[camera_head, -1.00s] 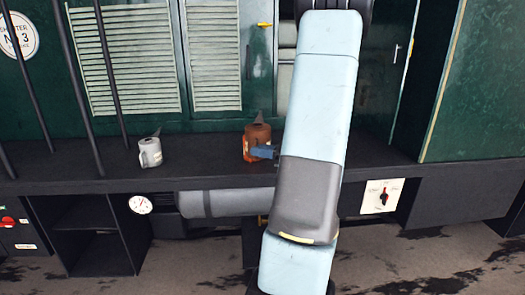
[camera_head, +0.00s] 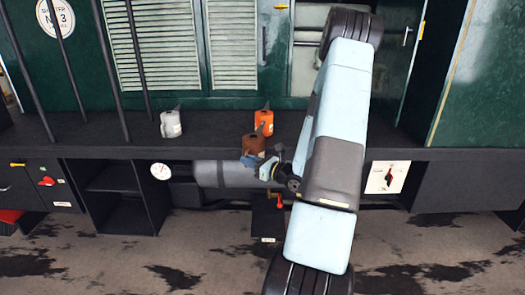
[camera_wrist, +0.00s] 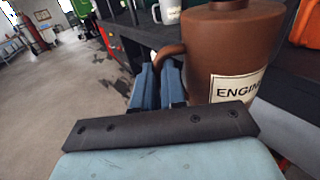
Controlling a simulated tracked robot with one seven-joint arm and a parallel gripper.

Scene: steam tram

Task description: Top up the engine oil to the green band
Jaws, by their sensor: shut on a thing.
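My gripper (camera_head: 250,160) has blue fingers and is shut on the handle of a brown can (camera_head: 254,144). The can is upright, held at the front edge of the dark shelf (camera_head: 215,146); I cannot tell if it is clear of the shelf. In the wrist view the blue fingers (camera_wrist: 158,85) close on the curved handle, and the brown can (camera_wrist: 222,50) carries a label beginning "ENGIN". A round white gauge (camera_head: 160,171) sits below the shelf at left; its markings are too small to read. I cannot make out a green band.
An orange can (camera_head: 264,121) stands on the shelf behind the brown one, and a white can (camera_head: 171,124) stands further left. Dark upright bars (camera_head: 93,75) stand at left. A red-handled lever (camera_head: 279,201) and a switch plate (camera_head: 387,177) are below the shelf.

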